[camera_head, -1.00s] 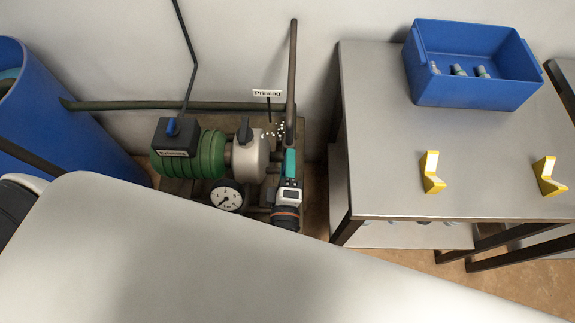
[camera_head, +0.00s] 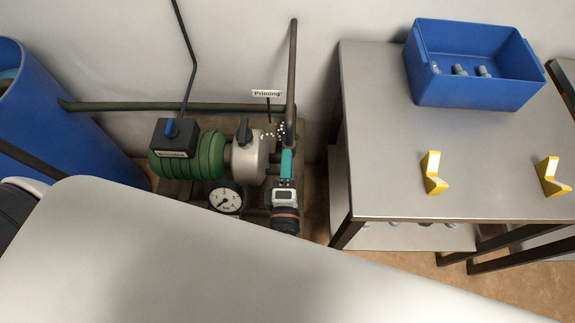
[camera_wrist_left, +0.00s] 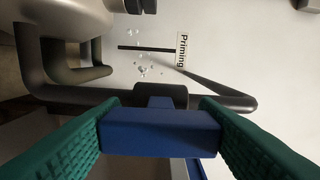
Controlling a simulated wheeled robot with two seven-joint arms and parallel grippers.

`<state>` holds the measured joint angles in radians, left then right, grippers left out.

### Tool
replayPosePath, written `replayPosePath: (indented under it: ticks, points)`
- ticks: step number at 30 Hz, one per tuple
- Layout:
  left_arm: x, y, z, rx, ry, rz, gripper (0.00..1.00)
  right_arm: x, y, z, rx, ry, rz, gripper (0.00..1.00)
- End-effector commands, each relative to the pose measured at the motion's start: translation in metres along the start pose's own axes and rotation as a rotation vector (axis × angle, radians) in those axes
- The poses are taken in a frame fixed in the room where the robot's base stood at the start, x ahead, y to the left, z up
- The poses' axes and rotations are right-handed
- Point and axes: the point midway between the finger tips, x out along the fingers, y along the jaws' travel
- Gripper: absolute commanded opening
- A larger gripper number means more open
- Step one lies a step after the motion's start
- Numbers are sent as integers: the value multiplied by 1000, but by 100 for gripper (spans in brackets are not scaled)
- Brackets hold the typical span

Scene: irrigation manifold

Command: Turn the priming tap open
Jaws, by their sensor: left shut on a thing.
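The priming tap's blue handle (camera_wrist_left: 160,132) sits between the green finger pads of my left gripper in the left wrist view. The gripper (camera_wrist_left: 160,140) is shut on it. In the head view my left gripper (camera_head: 287,160) shows as a teal finger by the upright pipe, and it hides the handle there. The white "Priming" label (camera_head: 267,94) stands just behind, and it also shows in the left wrist view (camera_wrist_left: 182,50). White drops (camera_head: 281,128) hang near the pipe beside the tap. My right gripper is not in view.
A green pump (camera_head: 200,155) with a dark switch box and a round gauge (camera_head: 226,198) stands left of the gripper. A blue barrel (camera_head: 60,110) is at far left. A grey table (camera_head: 385,130) at right holds a blue bin (camera_head: 470,92) and yellow brackets (camera_head: 432,173).

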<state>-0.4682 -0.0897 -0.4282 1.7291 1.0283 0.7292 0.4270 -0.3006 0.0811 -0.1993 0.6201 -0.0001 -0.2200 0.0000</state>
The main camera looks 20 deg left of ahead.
Motion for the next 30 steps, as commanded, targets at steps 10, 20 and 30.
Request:
replayPosePath:
  ticks: [10, 20, 30]
  points:
    - [0, 1, 0, -2, -1, 2, 76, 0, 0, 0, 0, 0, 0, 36]
    - [-24, 2, 0, -1, 0, 5, 76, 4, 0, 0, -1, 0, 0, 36]
    - [-95, 3, 0, -2, 0, 5, 76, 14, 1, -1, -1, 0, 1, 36]
